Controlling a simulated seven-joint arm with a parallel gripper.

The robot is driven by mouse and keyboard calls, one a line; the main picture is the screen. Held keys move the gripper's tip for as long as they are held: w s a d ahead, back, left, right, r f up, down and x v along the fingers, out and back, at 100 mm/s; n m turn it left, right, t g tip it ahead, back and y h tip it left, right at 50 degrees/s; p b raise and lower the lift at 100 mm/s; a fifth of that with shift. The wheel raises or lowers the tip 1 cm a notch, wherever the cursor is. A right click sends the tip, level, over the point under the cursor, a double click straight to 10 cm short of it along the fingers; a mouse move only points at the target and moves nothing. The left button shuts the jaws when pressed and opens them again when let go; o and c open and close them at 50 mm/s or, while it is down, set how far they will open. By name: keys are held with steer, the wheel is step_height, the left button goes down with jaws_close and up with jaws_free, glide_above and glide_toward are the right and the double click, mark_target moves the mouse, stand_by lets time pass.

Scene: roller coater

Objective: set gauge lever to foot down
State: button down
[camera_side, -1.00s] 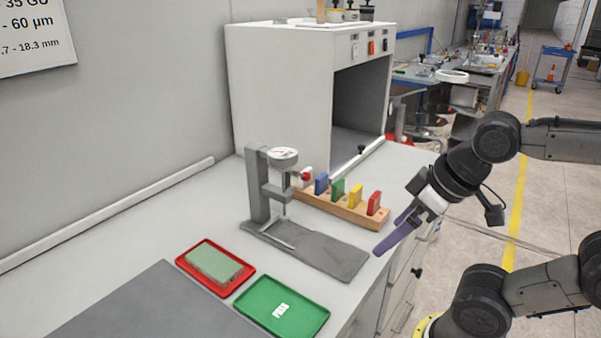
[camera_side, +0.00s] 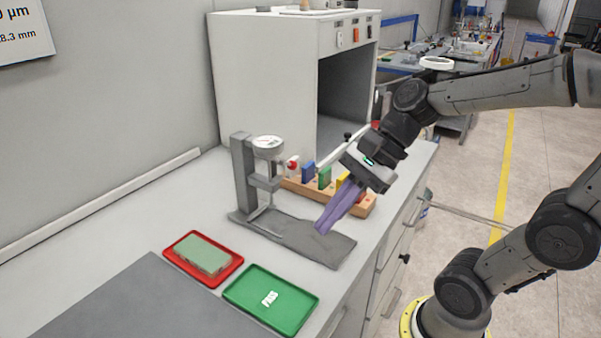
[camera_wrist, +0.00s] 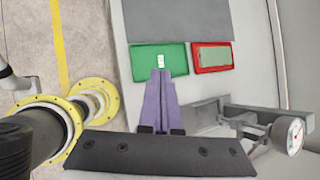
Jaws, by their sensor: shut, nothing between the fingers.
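The gauge stand (camera_side: 243,178) stands on the bench with its round dial (camera_side: 267,146) on top and a grey base plate (camera_side: 315,243) reaching to the right. The gauge lever is not clearly told apart in the side view; a small red-tipped part (camera_side: 292,163) shows just right of the stand. The dial also shows at the lower right of the wrist view (camera_wrist: 288,135). My gripper (camera_side: 322,230) has purple fingers, shut and empty, pointing down-left over the base plate, right of the stand. In the wrist view the fingers (camera_wrist: 161,76) lie together.
A wooden rack (camera_side: 360,206) with coloured blocks stands behind my gripper. A red tray (camera_side: 226,276) with a green-grey block and a green tray (camera_side: 300,318) marked PASS lie in front. A white cabinet (camera_side: 265,75) stands behind. The bench left of the gauge is clear.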

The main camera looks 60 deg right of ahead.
mark_target(283, 162)
steer(key=w+d+f+m+t+y, duration=0.1)
steer(key=w+d+m+t+y, duration=0.15)
steer(key=w+d+m, duration=0.95)
steer(key=s+d+f+m+t+h, duration=0.2)
steer(key=d+f+m, duration=0.3)
steer(key=d+m, duration=0.3)
steer(key=shift+d+t+h, duration=0.35)
steer(key=shift+d+t, duration=0.3)
steer(key=shift+d, duration=0.5)
steer(key=shift+f, duration=0.1)
steer(key=x, duration=0.9)
steer(key=shift+w+a+f, duration=0.15)
steer(key=shift+w+f, duration=0.05)
steer(key=shift+w+d+r, duration=0.45)
steer(key=shift+d+r, duration=0.1)
steer(key=shift+r, duration=0.15)
steer(key=shift+w+d+r, duration=0.45)
steer(key=shift+d+r, duration=0.15)
steer(key=shift+r, duration=0.1)
